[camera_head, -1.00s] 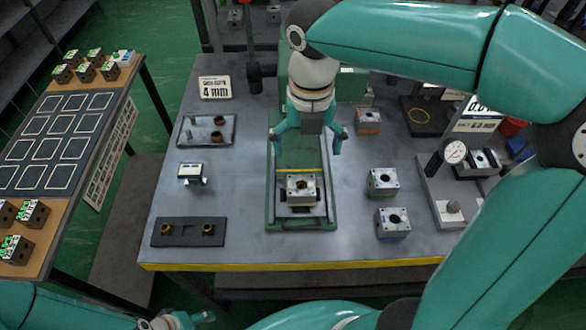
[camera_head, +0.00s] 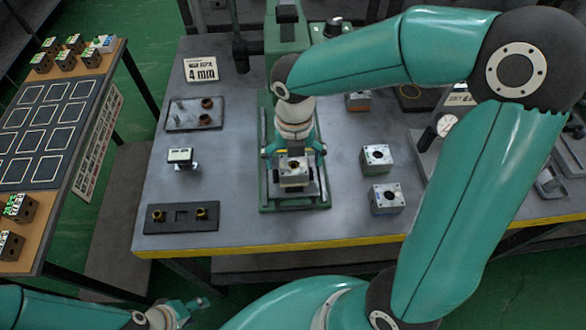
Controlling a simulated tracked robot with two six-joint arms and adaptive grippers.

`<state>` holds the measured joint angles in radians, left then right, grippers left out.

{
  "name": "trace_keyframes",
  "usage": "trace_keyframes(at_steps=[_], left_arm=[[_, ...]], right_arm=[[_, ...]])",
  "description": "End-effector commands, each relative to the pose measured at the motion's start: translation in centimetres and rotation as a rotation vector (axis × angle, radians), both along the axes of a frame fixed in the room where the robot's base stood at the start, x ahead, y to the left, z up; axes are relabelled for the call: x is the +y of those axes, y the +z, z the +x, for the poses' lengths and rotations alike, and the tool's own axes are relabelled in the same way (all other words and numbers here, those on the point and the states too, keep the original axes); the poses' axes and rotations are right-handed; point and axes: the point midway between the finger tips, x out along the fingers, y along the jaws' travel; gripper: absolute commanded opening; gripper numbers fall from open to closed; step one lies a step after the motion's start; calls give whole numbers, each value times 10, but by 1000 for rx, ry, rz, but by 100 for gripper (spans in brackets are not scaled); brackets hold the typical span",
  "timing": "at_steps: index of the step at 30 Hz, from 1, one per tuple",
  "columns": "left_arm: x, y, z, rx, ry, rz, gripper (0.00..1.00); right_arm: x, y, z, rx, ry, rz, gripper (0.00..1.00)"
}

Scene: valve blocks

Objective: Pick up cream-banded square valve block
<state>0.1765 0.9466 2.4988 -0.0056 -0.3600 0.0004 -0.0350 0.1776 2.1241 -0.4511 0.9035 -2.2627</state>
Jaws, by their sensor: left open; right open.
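A square grey valve block (camera_head: 294,178) with a dark round bore sits in the green fixture (camera_head: 318,203) at the middle of the bench. My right gripper (camera_head: 295,156) is open, with its fingers at the left and right over the block's far part; I cannot tell whether they touch it. Two similar blocks stand to the right, one farther (camera_head: 376,158) and one nearer (camera_head: 386,199). Another block (camera_head: 358,101) with an orange band stands behind my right arm. I cannot make out a cream band on any block. My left gripper (camera_head: 190,311) is open and empty at the bottom left, off the bench.
A tray with brown rings (camera_head: 180,118), a small display gauge (camera_head: 181,157) and a black plate with brass fittings (camera_head: 165,221) lie left of the fixture. A dial gauge (camera_head: 446,125) stands at the right. A side table with outlined squares (camera_head: 30,135) is at the far left.

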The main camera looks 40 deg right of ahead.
Motion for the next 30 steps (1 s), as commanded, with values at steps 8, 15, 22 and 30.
trace_keyframes(at_steps=[8, 15, 22, 30], left_arm=[[0, -1, 0, 0, 0, 0, 54], [0, -1, 0, 0, 0, 0, 54], [0, -1, 0, 0, 0, 0, 54], [0, -1, 0, 0, 0, 0, 54]], right_arm=[[-3, -37, 4, 4, -1, -1, 96], [-3, -39, 5, 0, -1, 0, 96], [-3, -39, 5, 1, -1, 1, 64], [-3, -39, 5, 1, -1, 1, 19]])
